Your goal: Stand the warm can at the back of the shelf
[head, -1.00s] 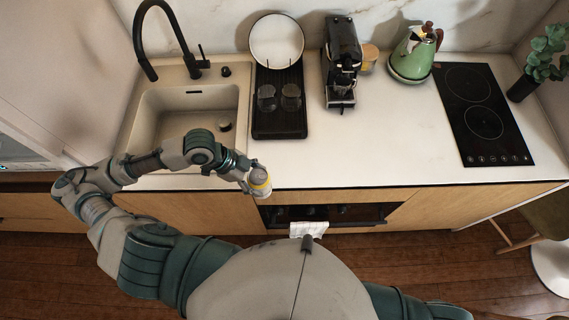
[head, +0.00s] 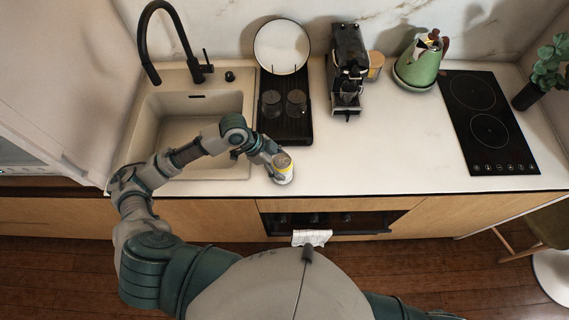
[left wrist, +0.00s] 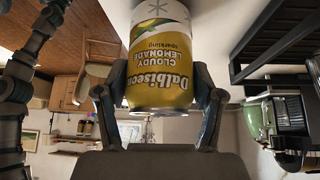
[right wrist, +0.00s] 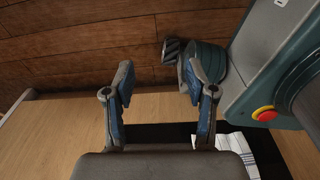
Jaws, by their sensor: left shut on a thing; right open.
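The can (head: 283,168) is yellow and white with a silvery end. In the left wrist view the can (left wrist: 160,65) shows a "Cloudy Lemonade" label, upside down in that picture. My left gripper (head: 276,172) is shut on the can, with one finger on each side of it. The can is over the front part of the counter, right of the sink. I cannot tell whether it touches the top. My right gripper (right wrist: 158,85) is open and empty, seen in the right wrist view before a wooden front and the floor. I cannot make out a shelf for certain.
The sink (head: 240,120) is left of the can. A black drying rack (head: 285,130) with two glasses and a plate stands behind it. A coffee machine (head: 347,75), green kettle (head: 418,65) and black hob (head: 490,130) are to the right. The counter (head: 390,150) is bare in the middle.

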